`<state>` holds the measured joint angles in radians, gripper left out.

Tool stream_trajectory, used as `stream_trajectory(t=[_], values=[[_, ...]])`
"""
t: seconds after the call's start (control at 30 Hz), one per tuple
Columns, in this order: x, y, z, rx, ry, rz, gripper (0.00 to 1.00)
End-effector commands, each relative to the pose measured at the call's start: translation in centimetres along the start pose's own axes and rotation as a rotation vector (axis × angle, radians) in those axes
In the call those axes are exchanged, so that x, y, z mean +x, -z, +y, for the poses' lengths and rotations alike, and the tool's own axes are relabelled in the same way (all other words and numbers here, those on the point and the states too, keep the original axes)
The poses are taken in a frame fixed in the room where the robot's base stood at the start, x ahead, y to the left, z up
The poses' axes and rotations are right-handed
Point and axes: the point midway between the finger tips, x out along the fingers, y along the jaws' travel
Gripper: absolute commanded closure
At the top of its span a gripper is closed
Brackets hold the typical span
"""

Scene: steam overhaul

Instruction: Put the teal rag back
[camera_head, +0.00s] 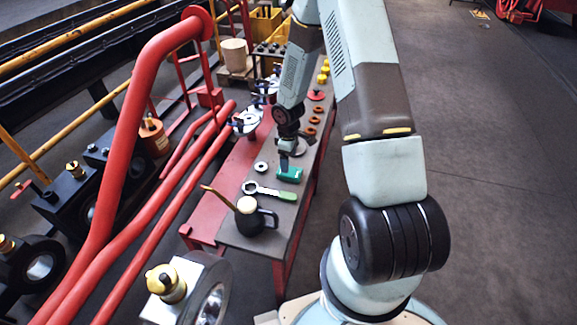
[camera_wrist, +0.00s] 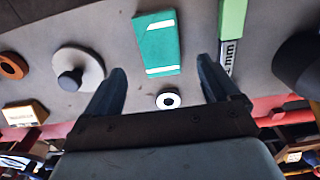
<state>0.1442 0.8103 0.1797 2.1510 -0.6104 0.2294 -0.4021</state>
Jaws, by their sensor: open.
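The teal rag (camera_head: 289,174) lies folded on the grey top of a narrow red-framed bench in the head view. In the wrist view the teal rag (camera_wrist: 157,45) is a flat rectangle with white stripes near both ends. My gripper (camera_wrist: 163,84) is open and empty, with its two dark fingers apart. The rag lies beyond the fingertips in that view, roughly between their lines, and the fingers do not hold it. In the head view my gripper (camera_head: 284,163) is above the bench right by the rag; its fingers are small and partly hidden.
A wrench with a green handle (camera_head: 270,191) and a black oil can (camera_head: 252,215) are nearer on the bench. A white ring (camera_wrist: 168,99) lies between my fingers' lines. A grey disc with a dark knob (camera_wrist: 77,70) is left of the rag. Red pipes (camera_head: 130,150) run along the left.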

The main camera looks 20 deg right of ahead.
Motion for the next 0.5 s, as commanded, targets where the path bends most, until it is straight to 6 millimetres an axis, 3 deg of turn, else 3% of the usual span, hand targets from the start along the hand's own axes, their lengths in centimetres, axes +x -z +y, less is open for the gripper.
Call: stream_trajectory(t=[0.2, 0.5], values=[[-3.3, 0.0, 0.1, 0.001, -0.002, 0.002, 0.11], [-5.6, 0.0, 0.1, 0.002, -0.005, -0.001, 0.11]])
